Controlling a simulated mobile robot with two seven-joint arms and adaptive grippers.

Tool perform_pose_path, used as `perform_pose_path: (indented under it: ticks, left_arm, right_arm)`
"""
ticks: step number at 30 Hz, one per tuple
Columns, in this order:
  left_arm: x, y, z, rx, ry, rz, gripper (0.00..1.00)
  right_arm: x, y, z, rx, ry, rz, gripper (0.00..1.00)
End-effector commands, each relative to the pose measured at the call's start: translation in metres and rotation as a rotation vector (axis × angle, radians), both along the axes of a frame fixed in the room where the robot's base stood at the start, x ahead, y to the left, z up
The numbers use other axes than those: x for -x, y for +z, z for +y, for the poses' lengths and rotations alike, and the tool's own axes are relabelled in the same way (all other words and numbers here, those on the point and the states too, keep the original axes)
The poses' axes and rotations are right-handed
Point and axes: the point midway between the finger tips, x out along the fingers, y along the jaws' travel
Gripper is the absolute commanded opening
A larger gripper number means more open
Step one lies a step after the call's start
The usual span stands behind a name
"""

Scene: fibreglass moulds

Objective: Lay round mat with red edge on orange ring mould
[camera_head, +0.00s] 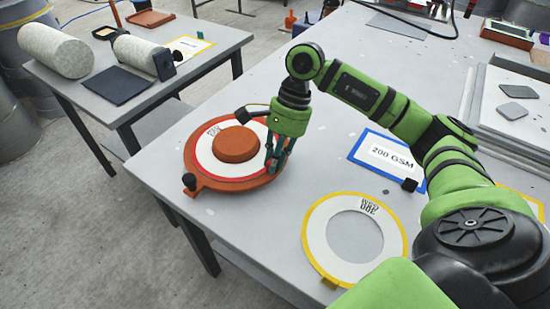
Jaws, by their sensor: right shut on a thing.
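The orange ring mould (197,186) sits near the left end of the grey table, with a round raised hub in its middle. The round mat with red edge (206,152) is a white ring lying over the mould, around the hub. Its red edge shows just inside the mould's orange rim. My right gripper (271,168) points down at the right side of the mould and is shut on the mat's edge. The gripper hides part of the mat's right side, so I cannot tell whether it lies fully flat there. My left gripper is not in view.
A white ring mat with yellow edge (317,241) lies at the table's front. A blue-edged "200 GSM" card (360,155) lies right of the mould. A tray with grey pieces (487,125) is at right. A side table (190,83) with rolls stands at left, across a gap.

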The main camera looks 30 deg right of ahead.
Motion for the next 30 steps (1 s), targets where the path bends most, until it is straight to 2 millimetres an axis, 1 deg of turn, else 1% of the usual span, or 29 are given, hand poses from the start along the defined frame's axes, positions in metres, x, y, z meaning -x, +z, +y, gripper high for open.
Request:
perform_pose_path:
  ticks: [4, 5, 6, 7, 17, 20, 23, 26, 30]
  left_arm:
    - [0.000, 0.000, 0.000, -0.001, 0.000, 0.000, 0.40]
    - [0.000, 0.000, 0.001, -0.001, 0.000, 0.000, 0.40]
    - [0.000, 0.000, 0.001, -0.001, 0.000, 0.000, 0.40]
    - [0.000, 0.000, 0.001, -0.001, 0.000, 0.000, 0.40]
    - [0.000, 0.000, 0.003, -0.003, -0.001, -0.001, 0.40]
    - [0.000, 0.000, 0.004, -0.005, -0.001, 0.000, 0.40]
    - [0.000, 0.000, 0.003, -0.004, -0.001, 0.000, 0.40]
    - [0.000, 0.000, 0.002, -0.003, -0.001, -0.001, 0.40]
    - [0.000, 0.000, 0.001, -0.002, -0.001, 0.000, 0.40]
  right_arm:
    - [0.000, 0.000, 0.000, 0.000, 0.000, 0.000, 0.00]
    - [0.000, 0.000, 0.000, 0.000, 0.000, 0.000, 0.22]
    - [0.000, 0.000, 0.000, 0.000, 0.000, 0.000, 0.38]
    - [0.000, 0.000, 0.000, 0.000, 0.000, 0.000, 0.46]
    - [0.000, -0.001, 0.000, 0.002, 0.000, 0.002, 0.46]
    - [0.000, 0.003, -0.002, 0.001, -0.001, 0.001, 0.46]
    - [-0.002, 0.014, -0.006, 0.001, -0.002, 0.000, 0.46]
    - [-0.004, 0.032, -0.013, 0.001, -0.003, -0.005, 0.46]
    - [-0.007, 0.061, -0.024, -0.001, -0.002, -0.006, 0.46]
